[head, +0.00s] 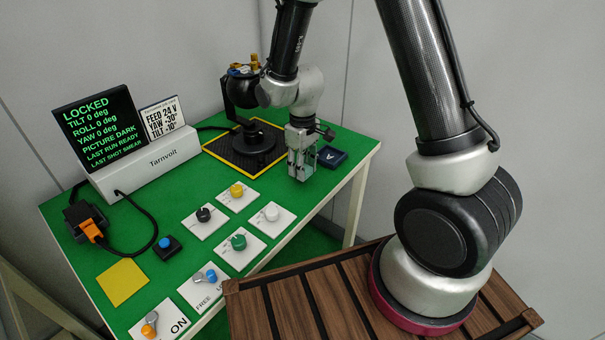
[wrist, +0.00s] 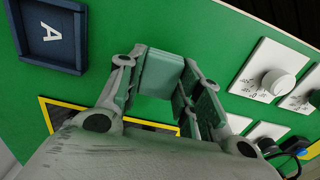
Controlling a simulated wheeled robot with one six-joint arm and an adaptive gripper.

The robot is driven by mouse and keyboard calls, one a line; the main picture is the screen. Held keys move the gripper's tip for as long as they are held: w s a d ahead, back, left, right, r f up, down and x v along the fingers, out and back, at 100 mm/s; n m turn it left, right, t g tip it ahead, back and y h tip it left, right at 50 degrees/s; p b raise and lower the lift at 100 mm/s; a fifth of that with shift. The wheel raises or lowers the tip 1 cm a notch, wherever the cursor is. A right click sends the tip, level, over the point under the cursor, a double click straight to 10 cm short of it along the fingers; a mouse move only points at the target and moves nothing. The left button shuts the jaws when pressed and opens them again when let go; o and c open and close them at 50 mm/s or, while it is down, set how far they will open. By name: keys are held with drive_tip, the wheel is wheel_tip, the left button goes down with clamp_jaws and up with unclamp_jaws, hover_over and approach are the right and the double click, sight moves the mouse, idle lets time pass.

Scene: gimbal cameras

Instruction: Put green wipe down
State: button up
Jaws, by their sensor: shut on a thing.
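My gripper (head: 300,170) points down over the far right part of the green table, just left of the dark blue tray marked A (head: 331,157). In the wrist view my gripper (wrist: 165,75) is shut on the green wipe (wrist: 160,70), a pale green block between the fingers. In that view the tray (wrist: 80,37) lies to the left, apart from the wipe, and looks empty. I cannot tell how high the wipe is above the table. The wipe is hard to make out in the head view.
The black gimbal camera (head: 243,95) stands on a yellow-edged black mat (head: 214,148) left of my gripper. Several knob plates, such as the white-knob plate (head: 270,222), lie nearer. A display (head: 98,125) stands at the left. A yellow square (head: 122,282) lies at the front left.

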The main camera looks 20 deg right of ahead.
drive_tip(key=shift+f, duration=1.35)
drive_tip(key=shift+f, duration=0.1)
drive_tip(key=o, duration=0.9)
wheel_tip(320, 180, up, 12)
drive_tip(key=r, duration=0.1)
drive_tip(key=s+d+r+m+t, duration=0.25)
drive_tip(key=s+d+r, duration=0.5)
drive_tip(key=r, duration=0.45)
drive_tip(key=s+d+r+m+t, duration=0.1)
drive_tip(key=s+d+r+m, duration=0.1)
drive_tip(key=s, duration=0.4)
drive_tip(key=s+d+r+m, duration=0.2)
drive_tip(key=s+d+r, duration=0.2)
drive_tip(key=s, duration=0.3)
drive_tip(key=shift+s+d+t, duration=0.3)
drive_tip(key=shift+d+t, duration=0.05)
drive_tip(key=shift+d, duration=0.35)
drive_tip(key=shift+o, duration=0.5)
